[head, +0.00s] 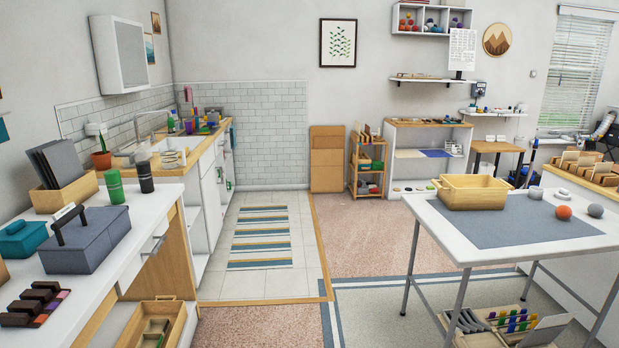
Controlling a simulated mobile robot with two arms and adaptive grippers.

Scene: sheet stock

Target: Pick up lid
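A slate-blue box (86,250) stands on the white counter at the left. Its lid (90,232) has a dark raised handle (68,222) and appears to sit closed on the box. I cannot tell from the picture which lid the task names. Neither of my grippers shows in the head view.
The counter (150,222) also holds a green can (115,187), a dark can (146,177), a wooden file box (66,194) and dark blocks (36,303). An open drawer (160,322) juts out below. A white table (450,240) stands right; the middle floor is clear.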

